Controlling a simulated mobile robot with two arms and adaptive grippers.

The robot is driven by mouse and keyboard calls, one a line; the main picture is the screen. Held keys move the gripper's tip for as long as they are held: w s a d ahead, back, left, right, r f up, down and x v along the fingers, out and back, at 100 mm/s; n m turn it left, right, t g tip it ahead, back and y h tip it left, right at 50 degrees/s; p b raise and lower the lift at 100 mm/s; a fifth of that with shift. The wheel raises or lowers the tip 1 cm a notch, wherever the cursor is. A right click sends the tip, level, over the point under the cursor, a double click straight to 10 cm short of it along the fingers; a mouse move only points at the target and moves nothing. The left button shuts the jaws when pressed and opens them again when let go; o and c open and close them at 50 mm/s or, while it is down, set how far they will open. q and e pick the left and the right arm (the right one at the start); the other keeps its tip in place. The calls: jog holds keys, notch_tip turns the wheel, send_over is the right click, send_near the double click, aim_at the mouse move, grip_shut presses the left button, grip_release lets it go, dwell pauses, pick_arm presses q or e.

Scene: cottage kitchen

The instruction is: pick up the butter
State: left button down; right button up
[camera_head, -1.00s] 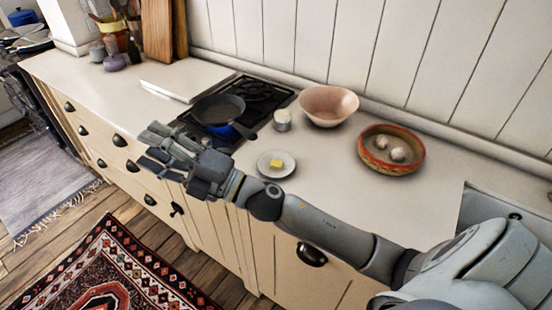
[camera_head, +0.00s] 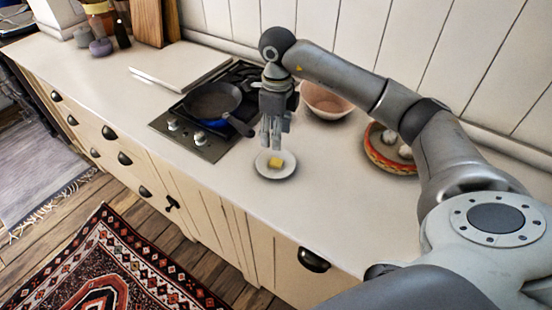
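The butter (camera_head: 275,162) is a small yellow block on a white plate (camera_head: 290,170) near the counter's front edge. My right gripper (camera_head: 271,146) comes from above with its fingers pointing down, just over the far side of the plate. The fingers look apart, with nothing seen between them. The butter shows below the fingertips and lies on the plate; whether a fingertip touches the plate or butter cannot be told. My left gripper is not in view.
A blue pan (camera_head: 212,104) sits on the black stove (camera_head: 190,137) left of the gripper. A pink bowl (camera_head: 328,103) and a red-rimmed bowl (camera_head: 388,160) with pale round items stand to the right, partly behind my arm. The counter right of the plate is clear.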

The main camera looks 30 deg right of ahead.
jog(key=p, duration=0.1)
send_over(276, 162)
notch_tip(276, 162, down, 5)
jog(key=shift+s+d, duration=0.1)
jog(key=shift+d, duration=0.05)
notch_tip(276, 162, down, 5)
jog(key=p, duration=0.3)
jog(key=shift+f, duration=0.15)
jog(key=shift+f, duration=0.1)
jog(key=c, duration=0.3)
jog(key=shift+c, duration=1.2)
jog(key=shift+c, duration=0.8)
